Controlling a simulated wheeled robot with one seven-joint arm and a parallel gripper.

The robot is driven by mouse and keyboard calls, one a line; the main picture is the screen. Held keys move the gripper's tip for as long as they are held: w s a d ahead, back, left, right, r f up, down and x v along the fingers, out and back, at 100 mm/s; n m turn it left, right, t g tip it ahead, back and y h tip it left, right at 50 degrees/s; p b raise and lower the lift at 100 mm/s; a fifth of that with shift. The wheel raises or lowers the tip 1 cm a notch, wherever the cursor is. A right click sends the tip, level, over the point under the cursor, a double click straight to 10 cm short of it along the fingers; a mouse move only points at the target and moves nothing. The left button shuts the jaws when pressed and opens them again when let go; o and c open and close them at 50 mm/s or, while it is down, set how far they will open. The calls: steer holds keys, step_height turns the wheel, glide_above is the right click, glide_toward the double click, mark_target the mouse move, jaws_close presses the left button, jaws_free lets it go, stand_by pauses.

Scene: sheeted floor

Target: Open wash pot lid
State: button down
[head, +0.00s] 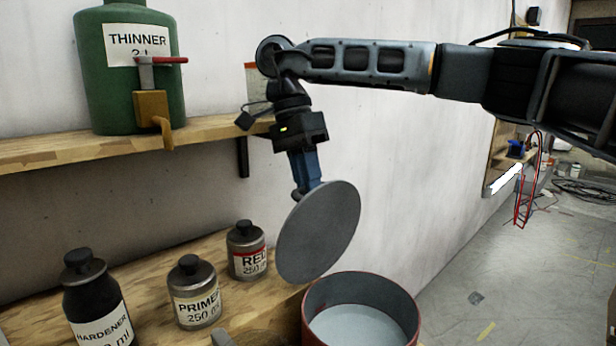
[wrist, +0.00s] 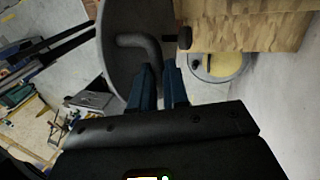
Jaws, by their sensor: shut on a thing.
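The grey round lid (head: 320,232) hangs tilted, nearly on edge, in the head view. My gripper (head: 307,182) is shut on the lid's handle (wrist: 140,45) at its upper edge. The wash pot (head: 313,322), with a dark red wall, stands below and right of the lid, its mouth uncovered and pale grey inside. The lid is clear of the pot's opening. In the wrist view, the lid (wrist: 115,60) is left of the fingers (wrist: 158,85). The pot's lower part is cut off by the frame.
Bottles labelled hardener (head: 98,305), primer (head: 197,292) and a red-labelled one (head: 246,250) stand on the wooden bench left of the lid. A green thinner tank (head: 125,75) with a tap sits on the shelf (head: 60,145) above. Open floor (head: 520,270) lies right.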

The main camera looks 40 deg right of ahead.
steer(key=shift+f, duration=0.35)
steer(key=c, duration=1.4)
jaws_free()
steer(key=shift+o, duration=1.4)
steer(key=shift+r, duration=0.15)
steer(key=v, duration=0.7)
steer(key=shift+w+r+b, duration=0.15)
steer(key=shift+r+b, duration=0.25)
